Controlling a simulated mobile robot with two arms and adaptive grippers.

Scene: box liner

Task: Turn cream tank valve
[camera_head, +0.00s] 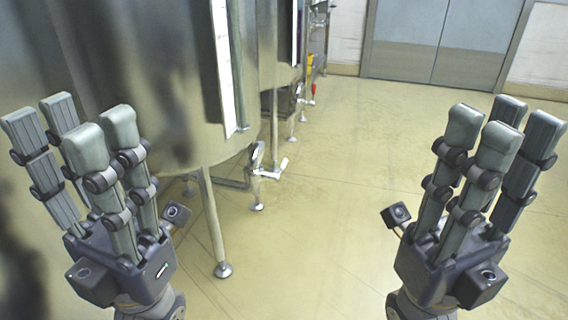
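A large shiny steel tank (150,75) fills the left and upper left of the head view. A valve with a pale lever handle (272,172) sits low at the tank's right side, near a tank leg. My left gripper (88,125) is at the left, in front of the tank, fingers up, spread and empty. It is apart from the valve. My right gripper (495,125) is at the right over the floor, fingers up, spread and empty, well away from the valve. Which tank is the cream tank cannot be told.
Another steel tank (275,40) stands behind the first. Tank legs with round feet (222,268) stand on the floor. A small red valve part (313,88) shows farther back. Grey double doors (440,40) close the far wall. The tan floor (350,180) in the middle is clear.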

